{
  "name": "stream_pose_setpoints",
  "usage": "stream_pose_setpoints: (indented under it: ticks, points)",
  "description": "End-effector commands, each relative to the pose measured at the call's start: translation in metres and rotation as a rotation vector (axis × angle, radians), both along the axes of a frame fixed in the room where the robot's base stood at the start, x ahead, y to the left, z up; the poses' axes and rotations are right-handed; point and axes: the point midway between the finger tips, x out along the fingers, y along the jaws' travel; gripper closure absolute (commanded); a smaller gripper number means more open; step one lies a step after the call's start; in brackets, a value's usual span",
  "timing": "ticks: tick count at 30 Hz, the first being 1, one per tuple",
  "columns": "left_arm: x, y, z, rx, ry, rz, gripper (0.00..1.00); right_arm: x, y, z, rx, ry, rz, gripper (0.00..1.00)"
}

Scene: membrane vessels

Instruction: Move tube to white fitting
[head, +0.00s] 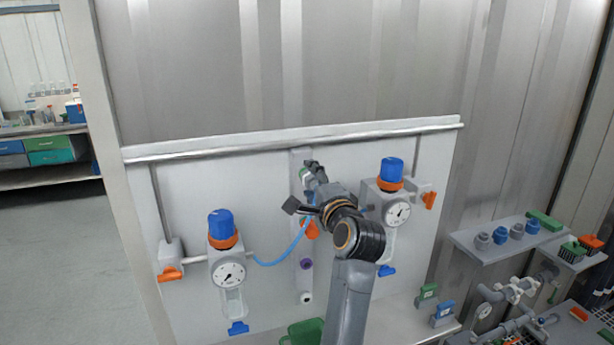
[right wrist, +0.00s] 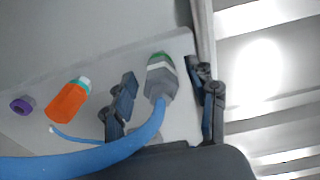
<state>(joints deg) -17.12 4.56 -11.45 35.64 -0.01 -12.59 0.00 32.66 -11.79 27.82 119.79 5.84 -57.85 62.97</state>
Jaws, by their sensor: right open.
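The blue tube (head: 283,253) runs from the left regulator (head: 225,262) up to the top of the central strip (head: 306,272). In the right wrist view the blue tube (right wrist: 150,130) ends in a grey connector (right wrist: 161,84) at a fitting with a green ring (right wrist: 160,58). My right gripper (head: 303,186) is open, its fingers apart on either side of the grey connector in the wrist view (right wrist: 165,95). The white fitting (head: 306,298) is at the bottom of the strip, with nothing visible on it. My left gripper is not in view.
An orange fitting (right wrist: 70,100) and a purple fitting (right wrist: 22,105) sit lower on the strip. The right regulator (head: 391,205) is close beside my right arm. A green container (head: 304,333) stands below the strip. A shelf with several fittings (head: 505,240) is at right.

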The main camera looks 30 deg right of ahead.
Motion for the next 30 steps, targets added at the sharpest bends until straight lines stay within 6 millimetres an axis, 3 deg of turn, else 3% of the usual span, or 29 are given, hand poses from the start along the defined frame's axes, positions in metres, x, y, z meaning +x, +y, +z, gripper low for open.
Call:
stream_pose_setpoints:
  ticks: [20,28,30]
  points:
    - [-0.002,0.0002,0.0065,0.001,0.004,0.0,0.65,0.0,-0.0001,0.0003,0.0,0.0,0.0,0.42]
    - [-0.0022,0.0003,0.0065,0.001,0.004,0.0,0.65,0.0,0.0,0.0005,0.0,0.0,0.0,0.95]
    - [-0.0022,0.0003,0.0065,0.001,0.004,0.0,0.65,0.0,-0.0001,0.0006,0.0,0.0,0.0,1.0]
